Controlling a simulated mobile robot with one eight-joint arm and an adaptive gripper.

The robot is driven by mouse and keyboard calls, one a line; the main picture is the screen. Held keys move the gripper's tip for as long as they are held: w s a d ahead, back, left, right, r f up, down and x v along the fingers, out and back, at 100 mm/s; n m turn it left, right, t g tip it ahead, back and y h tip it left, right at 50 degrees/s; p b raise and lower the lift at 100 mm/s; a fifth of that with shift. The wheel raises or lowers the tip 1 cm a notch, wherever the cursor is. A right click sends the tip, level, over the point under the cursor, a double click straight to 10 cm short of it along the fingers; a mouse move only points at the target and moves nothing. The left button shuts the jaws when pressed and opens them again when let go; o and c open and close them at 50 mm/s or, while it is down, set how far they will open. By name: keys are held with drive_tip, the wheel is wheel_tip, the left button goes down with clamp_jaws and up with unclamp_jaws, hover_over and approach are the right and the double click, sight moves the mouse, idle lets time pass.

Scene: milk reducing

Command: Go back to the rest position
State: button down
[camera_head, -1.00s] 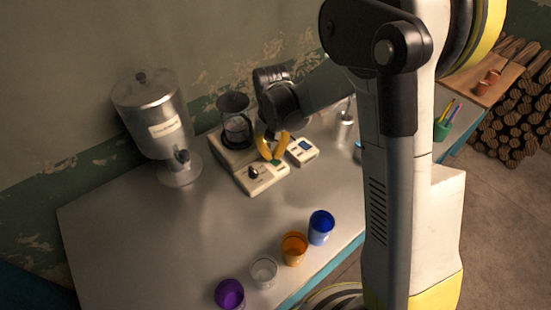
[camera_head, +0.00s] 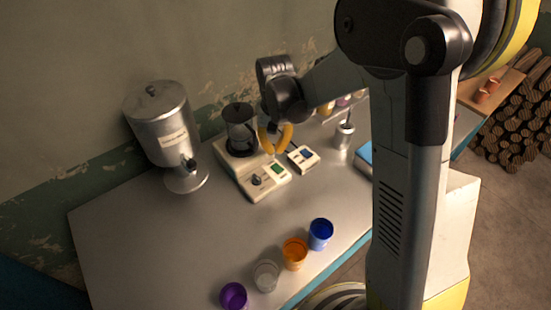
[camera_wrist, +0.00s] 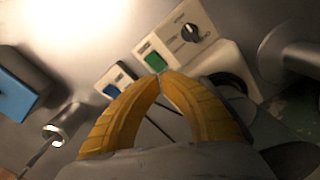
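My gripper (camera_head: 274,151) has two curved yellow fingers. In the head view it hangs over the counter, just right of the glass beaker (camera_head: 240,136) and above the cream heating device (camera_head: 250,180) that the beaker stands on. In the wrist view the fingertips of my gripper (camera_wrist: 160,75) meet with nothing between them. Beyond them are the device's green display (camera_wrist: 155,62) and black knob (camera_wrist: 190,33). The beaker's contents are unclear.
A metal dispenser (camera_head: 160,125) stands at the left by the wall. Purple (camera_head: 234,296), clear (camera_head: 266,276), orange (camera_head: 294,254) and blue (camera_head: 320,234) cups line the counter's front edge. A metal vessel (camera_head: 344,135) and blue box (camera_head: 365,155) are farther right. The left counter is bare.

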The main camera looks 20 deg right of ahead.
drive_tip(key=shift+r, duration=0.1)
drive_tip(key=shift+s+r, duration=0.2)
drive_tip(key=shift+r, duration=0.15)
drive_tip(key=s+d+r+t+b, duration=0.1)
drive_tip(key=s+d+r+t, duration=0.1)
drive_tip(key=s+r, duration=0.4)
drive_tip(key=s+d+r+n+t+b, duration=0.1)
drive_tip(key=s+r+t, duration=0.4)
drive_tip(key=s, duration=0.7)
drive_tip(key=shift+d+r+b, duration=0.35)
drive_tip(key=shift+d+b, duration=0.1)
drive_tip(key=shift+d, duration=0.1)
